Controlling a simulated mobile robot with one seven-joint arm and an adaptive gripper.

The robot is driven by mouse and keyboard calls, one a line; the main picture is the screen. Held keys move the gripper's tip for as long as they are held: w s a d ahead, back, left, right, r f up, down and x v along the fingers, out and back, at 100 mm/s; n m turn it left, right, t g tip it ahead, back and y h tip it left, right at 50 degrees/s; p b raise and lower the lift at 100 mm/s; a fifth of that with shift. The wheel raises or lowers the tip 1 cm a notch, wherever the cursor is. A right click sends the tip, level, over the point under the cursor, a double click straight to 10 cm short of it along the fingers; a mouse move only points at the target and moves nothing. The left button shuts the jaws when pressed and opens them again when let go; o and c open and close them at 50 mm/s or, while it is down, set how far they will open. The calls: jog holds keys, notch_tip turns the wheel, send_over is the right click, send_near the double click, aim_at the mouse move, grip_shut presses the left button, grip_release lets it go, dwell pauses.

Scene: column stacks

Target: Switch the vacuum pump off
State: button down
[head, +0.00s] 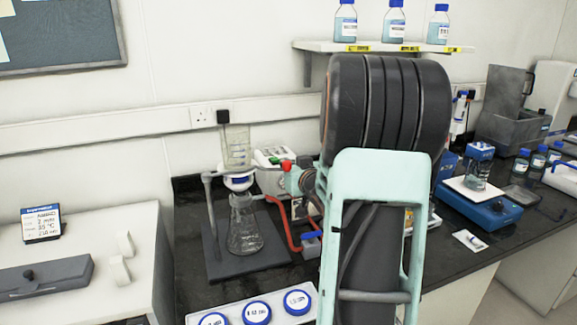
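A white unit (272,157) with a small green mark stands at the back of the dark bench, behind the filtration glassware; it looks like the vacuum pump, but my arm hides its right side. I cannot make out its switch position. A red hose (283,225) runs from the flask (243,228) toward a small blue part (311,237) beside my arm. My arm fills the centre of the head view, and I cannot make out my gripper or its fingers behind it.
A funnel and beaker (237,150) stand above the flask beside a grey stand (212,215). Blue-lidded jars (257,311) sit in front. A blue balance (480,207) stands at right. Bottles (395,22) line the shelf above.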

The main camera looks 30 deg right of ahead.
jog(key=shift+v, duration=1.1)
